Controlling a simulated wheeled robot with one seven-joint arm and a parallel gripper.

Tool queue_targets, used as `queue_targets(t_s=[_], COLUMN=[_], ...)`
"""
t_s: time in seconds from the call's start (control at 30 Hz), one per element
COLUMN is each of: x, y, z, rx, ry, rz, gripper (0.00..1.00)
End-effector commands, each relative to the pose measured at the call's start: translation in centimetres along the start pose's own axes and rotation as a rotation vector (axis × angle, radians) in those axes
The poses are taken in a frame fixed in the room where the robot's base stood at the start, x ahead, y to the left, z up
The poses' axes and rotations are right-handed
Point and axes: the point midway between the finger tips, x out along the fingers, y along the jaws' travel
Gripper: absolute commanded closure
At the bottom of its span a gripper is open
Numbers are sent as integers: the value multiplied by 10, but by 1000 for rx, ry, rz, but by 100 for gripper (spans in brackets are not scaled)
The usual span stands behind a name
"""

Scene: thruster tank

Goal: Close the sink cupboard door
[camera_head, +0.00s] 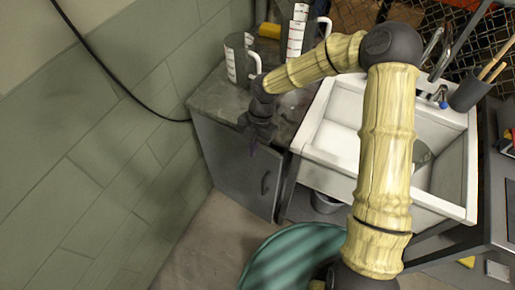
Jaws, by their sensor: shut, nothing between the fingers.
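The grey sink cupboard door (235,165) shows in the head view, below the worktop and left of the sink. Its dark handle (265,183) is near its right edge. A dark gap shows between that edge and the sink's underside; I cannot tell how far the door stands open. My gripper (253,148) is shut and empty, pointing down by the upper part of the door, above and left of the handle. I cannot tell whether it touches the door. My arm hides part of the worktop and sink.
The white sink (335,140) is right of the cupboard. A measuring jug (239,60) stands on the worktop (215,95). A green round tub (285,262) is on the floor in front, with a grey bucket (325,203) under the sink. Floor (205,240) by the left wall is clear.

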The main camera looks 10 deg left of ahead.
Motion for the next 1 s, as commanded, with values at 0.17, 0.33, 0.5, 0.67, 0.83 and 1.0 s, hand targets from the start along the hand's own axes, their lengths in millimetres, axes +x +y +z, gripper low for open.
queue_targets(t_s=[0.17, 0.33, 0.5, 0.67, 0.83, 1.0], x=[-39, -66, -76, -77, -76, -77], y=[-3, -6, -6, -6, -7, -23], z=[5, 7, 7, 6, 6, 6], rx=[13, 18, 17, 16, 25, 179], ry=[-1, 0, 1, 2, -1, -36], rz=[6, 7, 5, 4, 2, -8], gripper=[100, 100, 100, 100, 100, 100])
